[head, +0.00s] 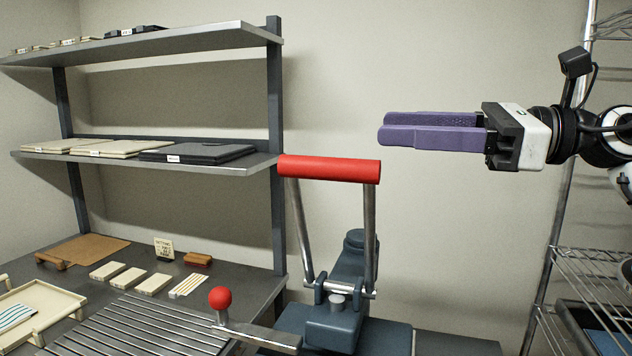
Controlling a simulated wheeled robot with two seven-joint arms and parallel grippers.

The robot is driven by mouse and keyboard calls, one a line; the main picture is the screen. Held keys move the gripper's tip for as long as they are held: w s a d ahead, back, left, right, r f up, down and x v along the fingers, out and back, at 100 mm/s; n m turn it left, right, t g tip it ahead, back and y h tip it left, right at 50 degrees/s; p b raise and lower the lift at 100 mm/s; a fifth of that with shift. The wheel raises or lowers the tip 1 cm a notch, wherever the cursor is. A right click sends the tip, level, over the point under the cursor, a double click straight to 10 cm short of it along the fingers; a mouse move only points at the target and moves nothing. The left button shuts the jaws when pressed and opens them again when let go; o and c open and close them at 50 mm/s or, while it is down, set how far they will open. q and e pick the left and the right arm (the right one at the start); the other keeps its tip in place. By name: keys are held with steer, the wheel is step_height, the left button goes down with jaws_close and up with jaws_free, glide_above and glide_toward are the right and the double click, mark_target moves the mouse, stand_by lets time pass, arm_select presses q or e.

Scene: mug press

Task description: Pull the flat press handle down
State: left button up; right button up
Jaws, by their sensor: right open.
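The flat press (335,322) stands on the bench at the lower middle of the head view. Its handle (330,169) is a red horizontal bar on two metal arms that stand nearly upright, so the bar is raised. My right gripper (382,128) comes in from the right with purple fingers pointing left. It is empty, and its fingertips appear above and just right of the bar's right end, apart from it in the picture. One finger partly covers the other. My left gripper is not in view.
A lever with a red ball knob (220,298) sticks out left of the press beside a slatted rack (135,326). Grey shelves (150,155) with flat boards stand at left. A wire rack (585,270) stands at right. The wall area between press and wire rack is clear.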

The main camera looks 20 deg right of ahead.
steer(key=b, duration=0.4)
glide_toward(328, 170)
steer(key=w, duration=0.1)
steer(key=b, duration=0.1)
steer(key=p+x, duration=0.1)
steer(key=x, duration=0.3)
steer(key=p+x, duration=0.1)
steer(key=x, duration=0.4)
steer(key=shift+w+f+p, duration=0.1)
steer(key=shift+w+p, duration=0.3)
steer(key=shift+w, duration=0.15)
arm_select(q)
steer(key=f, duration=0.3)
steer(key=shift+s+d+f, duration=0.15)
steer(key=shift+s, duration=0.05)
arm_select(e)
steer(key=shift+c, duration=0.2)
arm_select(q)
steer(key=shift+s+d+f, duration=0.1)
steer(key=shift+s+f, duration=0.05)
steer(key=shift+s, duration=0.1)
arm_select(e)
steer(key=shift+a, duration=0.1)
jaws_close()
